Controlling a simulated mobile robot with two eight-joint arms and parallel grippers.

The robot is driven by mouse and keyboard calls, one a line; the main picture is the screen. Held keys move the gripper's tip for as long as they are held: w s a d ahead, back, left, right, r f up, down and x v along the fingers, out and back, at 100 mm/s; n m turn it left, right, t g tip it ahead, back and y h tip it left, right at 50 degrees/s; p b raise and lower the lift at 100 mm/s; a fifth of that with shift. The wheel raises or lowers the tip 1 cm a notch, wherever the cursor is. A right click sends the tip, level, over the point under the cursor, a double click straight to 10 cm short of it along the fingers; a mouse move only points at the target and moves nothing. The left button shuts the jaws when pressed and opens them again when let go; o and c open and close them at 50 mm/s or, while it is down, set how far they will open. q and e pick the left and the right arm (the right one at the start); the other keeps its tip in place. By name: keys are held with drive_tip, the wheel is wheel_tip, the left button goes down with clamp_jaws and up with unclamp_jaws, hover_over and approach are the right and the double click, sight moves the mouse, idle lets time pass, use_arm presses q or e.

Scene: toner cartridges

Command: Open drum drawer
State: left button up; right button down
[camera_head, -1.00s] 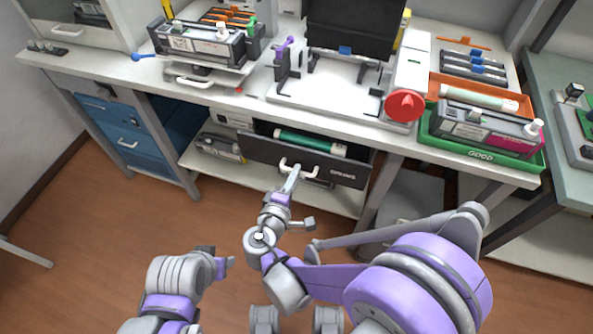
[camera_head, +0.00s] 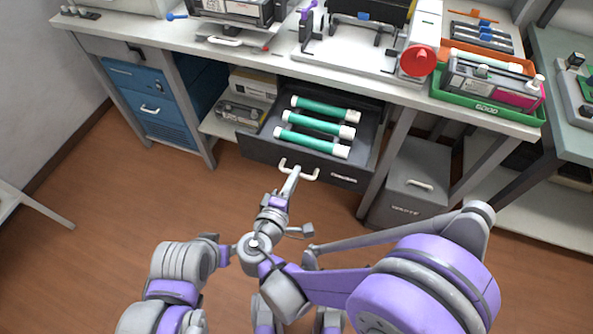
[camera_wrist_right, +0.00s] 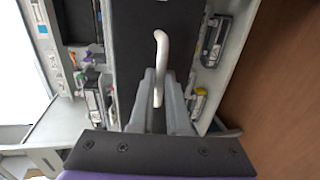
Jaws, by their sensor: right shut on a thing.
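The dark drum drawer (camera_head: 308,158) under the workbench is pulled out, with three green drums with white ends lying in it, one of them the front drum (camera_head: 312,143). Its white handle (camera_head: 299,170) is on the front panel. My right gripper (camera_head: 293,177) is shut on this handle. In the right wrist view the handle (camera_wrist_right: 159,62) stands between the fingers of the right gripper (camera_wrist_right: 159,88). My left arm is at the lower left of the head view, short of the drawer. Its fingertips cannot be made out clearly.
Blue drawers (camera_head: 148,105) stand at the left under the bench. A grey bin (camera_head: 412,185) stands to the right of the drum drawer. A green tray (camera_head: 487,108) with a cartridge is on the bench. Brown floor is clear in front.

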drive_tip(key=shift+s, duration=0.35)
drive_tip(key=c, duration=0.9)
unclamp_jaws()
drive_tip(key=shift+a, duration=0.1)
drive_tip(key=p+v, duration=0.1)
drive_tip(key=v, duration=0.9)
drive_tip(key=shift+s+a, duration=0.1)
drive_tip(key=shift+s, duration=0.25)
